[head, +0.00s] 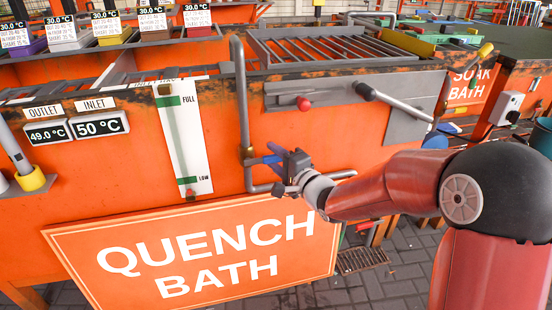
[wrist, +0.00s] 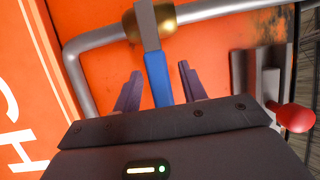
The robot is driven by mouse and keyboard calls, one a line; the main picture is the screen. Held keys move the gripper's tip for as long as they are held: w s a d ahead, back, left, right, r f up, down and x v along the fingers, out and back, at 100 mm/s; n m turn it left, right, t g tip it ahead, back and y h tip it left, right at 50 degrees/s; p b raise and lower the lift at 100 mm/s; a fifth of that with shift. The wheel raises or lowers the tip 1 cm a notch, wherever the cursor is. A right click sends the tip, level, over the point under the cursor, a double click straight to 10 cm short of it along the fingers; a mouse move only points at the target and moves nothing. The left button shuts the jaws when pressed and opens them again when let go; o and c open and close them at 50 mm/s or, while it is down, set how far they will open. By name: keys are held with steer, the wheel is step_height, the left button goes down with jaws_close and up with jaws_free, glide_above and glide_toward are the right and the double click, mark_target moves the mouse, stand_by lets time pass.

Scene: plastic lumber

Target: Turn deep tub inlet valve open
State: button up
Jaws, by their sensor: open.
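A lever valve sits on the grey pipe at the front of the orange quench bath tub (head: 330,130). Its brass body (wrist: 150,18) and blue-sleeved handle (wrist: 158,80) show in the wrist view, and the blue handle (head: 262,160) shows in the head view. No label on the valve is readable. My gripper (wrist: 160,70) is open, with one finger on each side of the blue handle. Gaps show on both sides, so the fingers look apart from it. In the head view my gripper (head: 276,163) is at the pipe, partly covering the handle.
The grey pipe (head: 240,95) runs down the tub front and bends right below the valve. A level gauge (head: 185,140) stands left of it. A red knob (head: 304,103) and a grey lever (head: 395,102) are above right. The quench bath sign (head: 200,250) is below.

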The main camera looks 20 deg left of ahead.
mark_target(273, 155)
jaws_close()
steer(key=shift+r, duration=0.2)
steer(key=shift+r+n+g+h+p, duration=0.35)
steer(key=shift+r+n+p, duration=0.45)
steer(key=shift+n+p, duration=0.35)
steer(key=shift+s+a+r+n+h+p, duration=0.1)
steer(key=shift+a+r+n+h+p, duration=0.05)
steer(key=shift+r+n+h+p, duration=0.35)
steer(key=shift+s+a+r+n+h+p, duration=0.15)
steer(key=shift+r+n+p, duration=0.1)
steer(key=shift+n, duration=0.3)
steer(key=shift+s+a+r+n+h, duration=0.1)
steer(key=shift+a+r+n+h, duration=0.15)
steer(key=shift+n, duration=0.25)
steer(key=shift+s+a+r+n+h, duration=0.1)
steer(key=shift+r+n+h, duration=0.15)
steer(key=shift+n, duration=0.25)
steer(key=shift+s+a+r+n+h+b, duration=0.35)
steer(key=shift+a+r+n+h+b, duration=0.3)
steer(key=shift+n+b, duration=0.4)
